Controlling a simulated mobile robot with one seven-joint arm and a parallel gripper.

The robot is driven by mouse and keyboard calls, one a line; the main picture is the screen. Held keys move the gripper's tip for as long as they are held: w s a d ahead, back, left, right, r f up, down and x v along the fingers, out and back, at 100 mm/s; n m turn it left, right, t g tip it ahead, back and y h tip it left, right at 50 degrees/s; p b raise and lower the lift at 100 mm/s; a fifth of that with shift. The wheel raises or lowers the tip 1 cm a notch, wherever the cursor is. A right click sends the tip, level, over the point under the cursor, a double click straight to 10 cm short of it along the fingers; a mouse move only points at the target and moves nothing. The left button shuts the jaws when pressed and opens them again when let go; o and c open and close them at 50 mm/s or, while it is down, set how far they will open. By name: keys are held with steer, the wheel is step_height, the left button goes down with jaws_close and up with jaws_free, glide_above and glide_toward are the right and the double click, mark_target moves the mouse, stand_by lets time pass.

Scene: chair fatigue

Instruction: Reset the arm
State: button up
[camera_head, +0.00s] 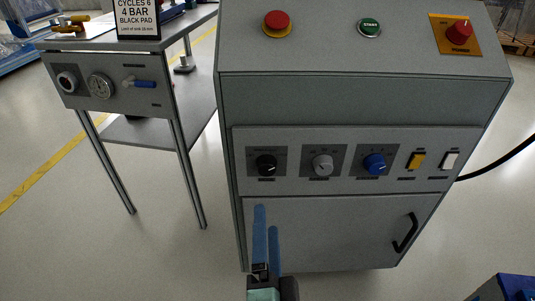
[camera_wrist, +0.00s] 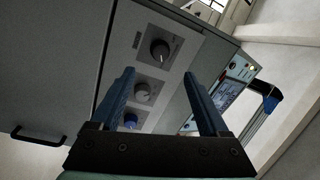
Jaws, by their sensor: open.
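My gripper (camera_head: 267,215) is at the bottom middle of the head view, in front of the grey control cabinet (camera_head: 330,235). Its two blue fingers point up toward the cabinet's knob panel. In the wrist view my gripper (camera_wrist: 160,85) has its blue fingers spread wide apart with nothing between them in its grasp. Behind them show the black knob (camera_wrist: 160,49), the grey knob (camera_wrist: 142,92) and the blue knob (camera_wrist: 130,120). The fingers appear apart from the cabinet.
The cabinet top carries a red button (camera_head: 276,21), a green button (camera_head: 369,27) and a red knob (camera_head: 459,32) on an orange plate. A black door handle (camera_head: 405,232) sticks out low. A side table (camera_head: 120,85) stands left. A blue box (camera_head: 510,288) is at bottom right.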

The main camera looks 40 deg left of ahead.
steer(key=shift+s+d, duration=0.45)
steer(key=shift+s, duration=0.05)
steer(key=w+d+r+n+t+h+p, duration=0.1)
steer(key=w+d+r+n+t+p, duration=0.15)
steer(key=r, duration=0.75)
steer(key=w+d+r+n+t+h+p, duration=0.1)
steer(key=w+d+r+n+t+p, duration=0.2)
steer(key=r, duration=0.7)
steer(key=w+d+r+n+t+h+p, duration=0.1)
steer(key=w+d+r, duration=0.25)
steer(key=r, duration=0.75)
steer(key=s+d+r+t+h+p, duration=0.2)
steer(key=s+d+r+t+h, duration=0.25)
steer(key=r, duration=0.65)
steer(key=s+d+r+t+h+p, duration=0.1)
steer(key=d+r+t+h+p, duration=0.3)
steer(key=d+r, duration=0.6)
step_height(320, 180, up, 40)
steer(key=a+g+h+p, duration=0.1)
steer(key=a+p, duration=0.1)
steer(key=p, duration=3.3)
steer(key=shift+w+m+h, duration=0.2)
steer(key=shift+m+h, duration=0.15)
steer(key=shift+m, duration=0.1)
steer(key=shift+a+f, duration=0.1)
steer(key=shift+f, duration=0.05)
